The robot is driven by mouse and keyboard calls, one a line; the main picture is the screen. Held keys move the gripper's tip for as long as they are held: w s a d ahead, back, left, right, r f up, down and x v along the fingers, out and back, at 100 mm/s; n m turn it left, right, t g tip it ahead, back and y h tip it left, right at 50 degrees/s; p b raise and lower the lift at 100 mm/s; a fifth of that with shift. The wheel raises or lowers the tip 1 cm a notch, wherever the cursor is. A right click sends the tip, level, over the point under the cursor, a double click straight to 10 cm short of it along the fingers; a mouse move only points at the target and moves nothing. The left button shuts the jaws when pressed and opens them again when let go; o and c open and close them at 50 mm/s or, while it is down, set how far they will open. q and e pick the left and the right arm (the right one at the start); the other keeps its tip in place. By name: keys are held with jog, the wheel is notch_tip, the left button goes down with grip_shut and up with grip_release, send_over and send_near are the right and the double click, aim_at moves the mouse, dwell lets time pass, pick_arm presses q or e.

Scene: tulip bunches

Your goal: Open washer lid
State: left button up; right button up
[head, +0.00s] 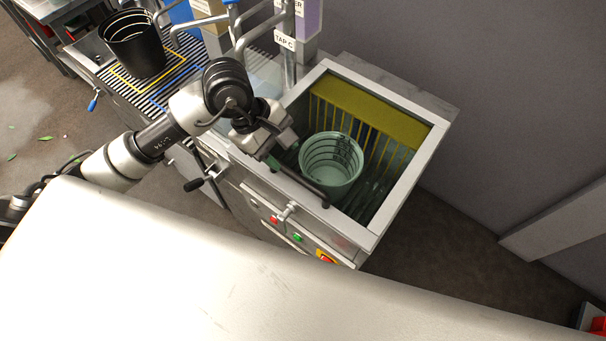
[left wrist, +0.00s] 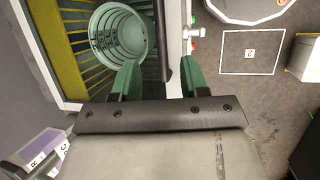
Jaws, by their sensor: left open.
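The washer (head: 395,207) is a grey box with a light frame around its top. Its lid looks like a clear pane lying flat, with a greenish tint over the inside. A dark bar handle (head: 302,183) runs along the front side of the top. My left gripper (head: 277,158) is open at the far left end of this handle. In the left wrist view the handle (left wrist: 161,35) runs between the two green fingers (left wrist: 158,70), with a gap on both sides. Contact is not visible. My right gripper is not in view.
A pale green bucket (head: 331,165) stands inside the washer near yellow bristles or slats (head: 372,112). Buttons and a small tap (head: 287,212) are on the front. A black bucket (head: 134,45) stands on a grate to the left. A wall is close on the right.

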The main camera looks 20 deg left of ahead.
aim_at(304, 182)
pick_arm(q)
jog(key=p+x, duration=0.1)
jog(key=x, duration=0.9)
jog(key=shift+s+d+f+p, duration=0.1)
jog(key=shift+d+f+p, duration=0.05)
jog(key=shift+f+p, duration=0.2)
jog(key=shift+r, duration=0.1)
grip_shut()
